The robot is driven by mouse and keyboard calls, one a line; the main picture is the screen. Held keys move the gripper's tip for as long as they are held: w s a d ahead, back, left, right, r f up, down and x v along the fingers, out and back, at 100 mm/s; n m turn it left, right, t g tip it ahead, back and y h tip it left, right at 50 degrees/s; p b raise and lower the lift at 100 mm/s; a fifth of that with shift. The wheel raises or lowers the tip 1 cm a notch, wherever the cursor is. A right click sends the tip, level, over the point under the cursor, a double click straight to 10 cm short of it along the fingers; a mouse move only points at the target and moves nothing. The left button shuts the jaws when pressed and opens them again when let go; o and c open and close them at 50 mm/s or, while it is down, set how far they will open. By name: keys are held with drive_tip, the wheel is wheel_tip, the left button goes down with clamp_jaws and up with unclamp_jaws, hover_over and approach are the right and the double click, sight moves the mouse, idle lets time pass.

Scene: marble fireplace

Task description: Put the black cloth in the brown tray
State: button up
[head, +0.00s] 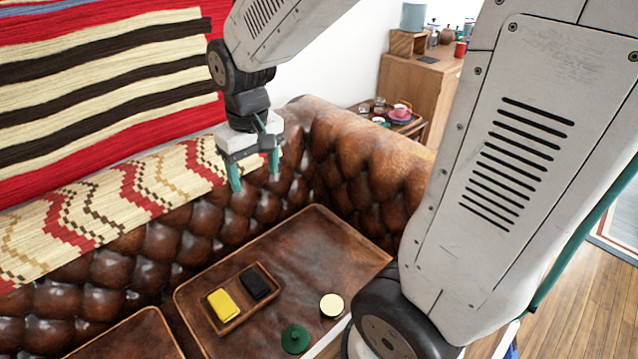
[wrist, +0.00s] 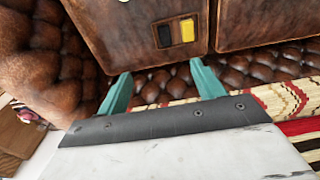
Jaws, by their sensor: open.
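The black cloth (head: 255,283) looks like a small folded block and lies in the right part of the brown tray (head: 246,307), beside a yellow block (head: 223,304). The tray rests on the brown leather sofa seat. In the wrist view the black cloth (wrist: 165,36) and the yellow block (wrist: 187,30) show near the top, beyond the fingers. My gripper (head: 255,178) is open and empty, with teal fingers pointing down in front of the sofa back, well above and behind the tray. The fingers also show in the wrist view (wrist: 162,86).
On the seat, a dark green round object (head: 295,339) and a cream-topped round tin (head: 332,305) lie right of the tray. The tufted sofa back and arm (head: 350,165) rise around the seat. A side table (head: 405,125) with cups stands behind the arm.

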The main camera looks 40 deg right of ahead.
drive_tip(key=s+r, duration=0.3)
drive_tip(key=s, duration=0.6)
drive_tip(key=s+r, duration=0.4)
drive_tip(key=s, duration=0.5)
